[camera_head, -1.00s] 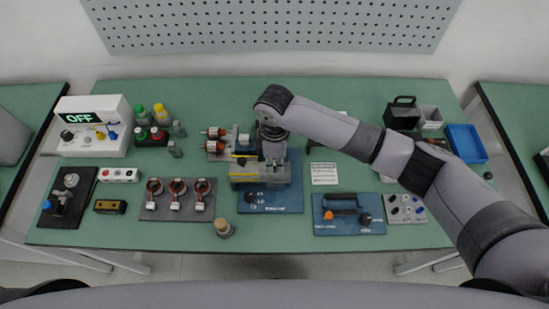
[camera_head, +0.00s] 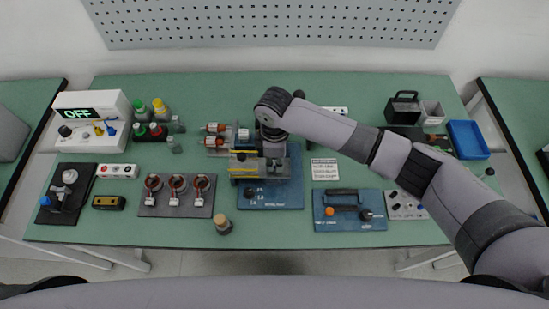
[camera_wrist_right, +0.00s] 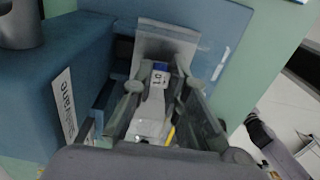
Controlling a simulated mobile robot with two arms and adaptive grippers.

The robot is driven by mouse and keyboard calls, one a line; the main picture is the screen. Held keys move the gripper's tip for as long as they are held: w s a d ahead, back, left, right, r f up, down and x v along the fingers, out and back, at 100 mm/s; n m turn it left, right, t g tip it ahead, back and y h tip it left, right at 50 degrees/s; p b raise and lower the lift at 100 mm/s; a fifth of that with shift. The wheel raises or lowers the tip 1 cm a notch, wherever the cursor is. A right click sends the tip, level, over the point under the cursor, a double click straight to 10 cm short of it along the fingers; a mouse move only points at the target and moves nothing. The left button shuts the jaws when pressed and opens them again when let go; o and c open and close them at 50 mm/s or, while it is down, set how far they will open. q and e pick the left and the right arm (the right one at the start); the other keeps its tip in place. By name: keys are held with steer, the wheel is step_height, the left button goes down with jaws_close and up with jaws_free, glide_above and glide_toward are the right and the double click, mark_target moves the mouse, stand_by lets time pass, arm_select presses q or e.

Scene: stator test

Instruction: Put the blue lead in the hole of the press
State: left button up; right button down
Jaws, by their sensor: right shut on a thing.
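My right gripper (camera_head: 273,147) reaches down over the machine on a blue base (camera_head: 285,192) at the centre of the table, with grey blocks and yellow strips. In the right wrist view its fingers (camera_wrist_right: 160,85) are closed around a small blue piece (camera_wrist_right: 159,66) with a white tag. I cannot tell for sure whether this is the blue lead; its lower end and any hole below are hidden. Blue showing on the white tester (camera_head: 112,128) may be a lead or plug. I cannot tell which machine is the press. My left gripper is not in view.
Copper-wound parts on a grey plate (camera_head: 150,208) lie left of the centre machine. Another blue base (camera_head: 350,224) with a black handle stands to its right. The front table strip is mostly clear.

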steer(key=shift+f, duration=0.1)
steer(key=c, duration=1.5)
jaws_free()
step_height(320, 180, up, 12)
steer(key=shift+r, duration=0.1)
